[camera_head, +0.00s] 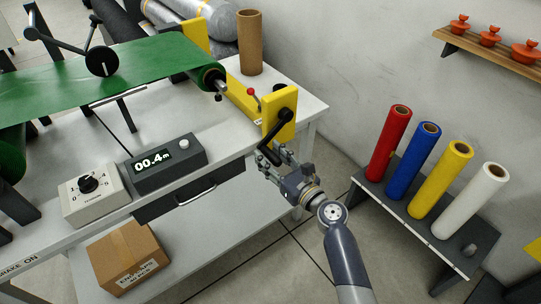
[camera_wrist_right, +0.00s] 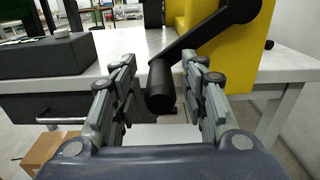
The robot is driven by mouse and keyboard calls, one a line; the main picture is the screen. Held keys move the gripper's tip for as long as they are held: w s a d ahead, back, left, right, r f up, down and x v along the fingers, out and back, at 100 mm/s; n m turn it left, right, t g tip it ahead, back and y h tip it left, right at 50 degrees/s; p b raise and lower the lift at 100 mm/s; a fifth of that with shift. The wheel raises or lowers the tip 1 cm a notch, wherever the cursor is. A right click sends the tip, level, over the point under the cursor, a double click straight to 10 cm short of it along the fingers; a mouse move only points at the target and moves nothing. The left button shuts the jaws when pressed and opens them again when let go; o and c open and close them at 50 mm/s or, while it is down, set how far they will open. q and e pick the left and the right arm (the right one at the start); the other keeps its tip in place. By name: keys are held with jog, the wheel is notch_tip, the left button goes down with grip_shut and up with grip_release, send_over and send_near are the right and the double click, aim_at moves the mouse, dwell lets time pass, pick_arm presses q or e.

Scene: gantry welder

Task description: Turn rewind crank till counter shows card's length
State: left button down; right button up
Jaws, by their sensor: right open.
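The black rewind crank (camera_head: 277,131) is on the yellow end bracket (camera_head: 283,103) at the table's right end. Its round handle (camera_wrist_right: 160,90) hangs low in the right wrist view, with the crank arm (camera_wrist_right: 212,35) slanting up to the right. My right gripper (camera_head: 267,158) is open, with one finger on each side of the handle and visible gaps to it. The counter (camera_head: 166,163) reads 00.4 m. I do not see a card with a length on it. My left gripper is not in view.
Green sheet (camera_head: 150,65) runs over the table to a roller (camera_head: 212,77). A dial box (camera_head: 94,191) stands beside the counter. A cardboard tube (camera_head: 249,42) stands behind. A rack (camera_head: 415,215) with coloured rolls is at right. A carton (camera_head: 127,256) sits on the lower shelf.

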jog(key=shift+w+a, duration=0.1)
jog(key=shift+w, duration=0.05)
jog(key=shift+c, duration=0.2)
grip_shut()
jog(key=shift+a+r+p, duration=0.1)
jog(key=shift+r+p, duration=0.1)
jog(key=shift+p, duration=0.15)
jog(key=shift+r+m, duration=0.15)
jog(key=shift+m, duration=0.15)
